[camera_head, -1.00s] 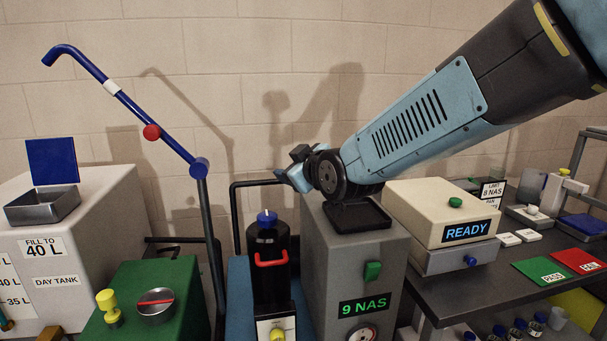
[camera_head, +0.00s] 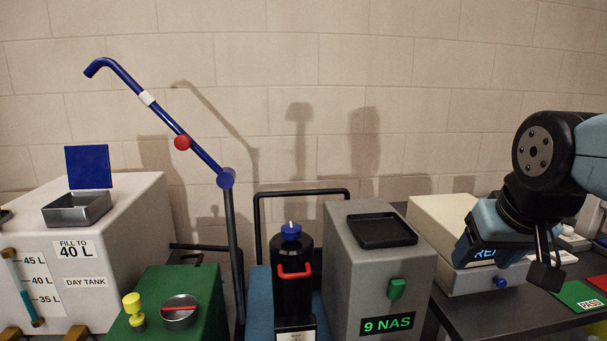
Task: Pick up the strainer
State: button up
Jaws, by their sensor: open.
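A round metal cup with a red bar across its top (camera_head: 180,312), which looks like the strainer, sits on the green cabinet (camera_head: 212,290) at lower left. Its inside is too small to make out. My gripper (camera_head: 546,262) is far to the right, pointing down in front of the cream READY unit and above the dark bench. It is open, and nothing shows between its fingers. The strainer and my gripper are well apart, with the black canister and the grey cabinet between them in the picture.
A yellow knob (camera_head: 133,308) stands just left of the cup. A blue slanted pipe on a post (camera_head: 234,250) rises right of the green cabinet. The black canister (camera_head: 292,262) and grey 9 NAS cabinet (camera_head: 345,275) follow. The white day tank (camera_head: 140,215) has an open blue lid (camera_head: 88,167).

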aim_at(180, 313)
jog(key=z, duration=1.7)
jog(key=i, duration=0.1)
jog(key=u, duration=3.2)
